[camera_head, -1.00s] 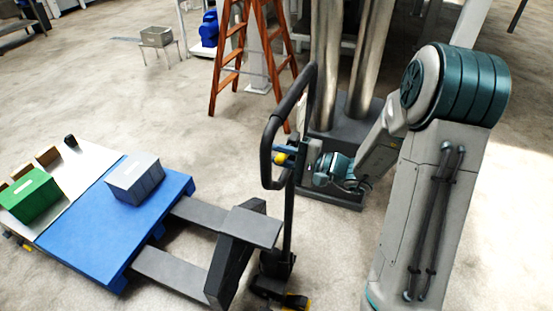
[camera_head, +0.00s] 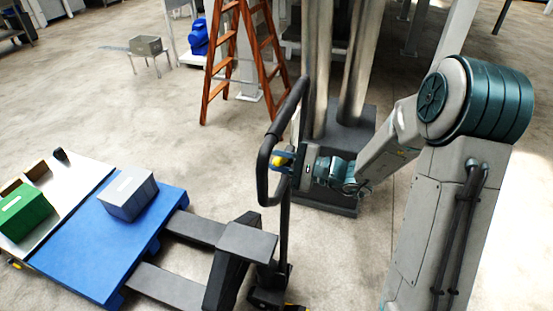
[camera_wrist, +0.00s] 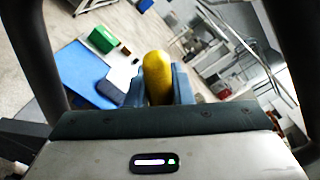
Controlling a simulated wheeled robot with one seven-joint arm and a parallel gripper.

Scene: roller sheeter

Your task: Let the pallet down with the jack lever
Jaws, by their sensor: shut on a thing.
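The pallet jack's black loop handle (camera_head: 264,168) stands upright on its shaft. A yellow lever knob (camera_wrist: 157,75) sits inside the loop; in the head view (camera_head: 280,160) it lies between my fingers. My gripper (camera_head: 283,161) is shut on this yellow lever, reaching in from the right. In the wrist view its blue-grey fingers flank the knob. The blue pallet (camera_head: 95,240) lies low at the left, with the jack's grey forks (camera_head: 165,289) running toward it. How far the pallet is off the floor is hard to tell.
A grey box (camera_head: 128,194) sits on the pallet. A green box (camera_head: 22,212) sits on a pale surface beside it. A wooden ladder (camera_head: 228,60) and a machine with metal columns (camera_head: 318,70) stand behind the jack. Open floor lies at the left back.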

